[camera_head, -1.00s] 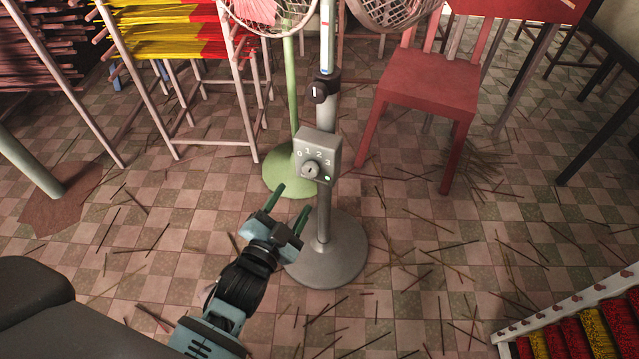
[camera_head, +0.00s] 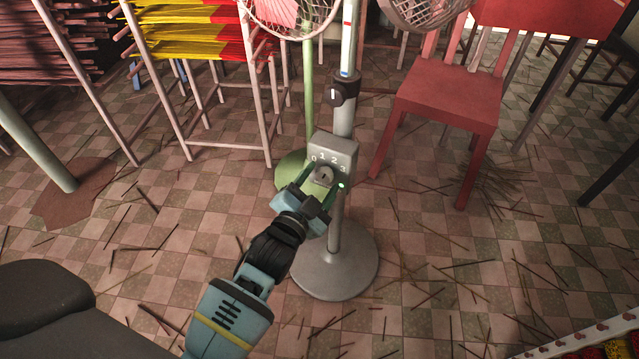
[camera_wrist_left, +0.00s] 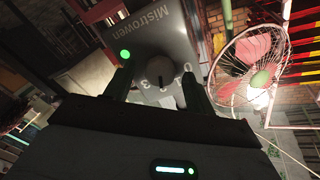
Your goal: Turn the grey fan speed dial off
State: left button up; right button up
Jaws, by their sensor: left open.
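The grey control box (camera_head: 340,150) is on the grey fan's upright pole, with numbers 0 to 3 and a lit green light. The grey fan speed dial (camera_head: 324,175) is on its front face, partly hidden by my left gripper (camera_head: 322,186). In the left wrist view, the dial (camera_wrist_left: 157,78) sits between the two open fingers (camera_wrist_left: 158,90), one on each side. I cannot tell whether they touch it. The number its pointer faces is hard to read. The green light (camera_wrist_left: 125,53) shows beside one finger. My right gripper is not in view.
The grey fan's round base (camera_head: 335,272) stands on the tiled floor, strewn with loose sticks. A green fan base (camera_head: 292,168) is just behind it. A red chair (camera_head: 450,95) stands to the right, an incense rack (camera_head: 200,45) to the left. A black knob (camera_head: 340,94) is above the box.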

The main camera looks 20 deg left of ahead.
pick_arm(q)
jog(key=shift+c, duration=0.6)
jog(key=c, duration=0.9)
jog(key=shift+o, duration=0.2)
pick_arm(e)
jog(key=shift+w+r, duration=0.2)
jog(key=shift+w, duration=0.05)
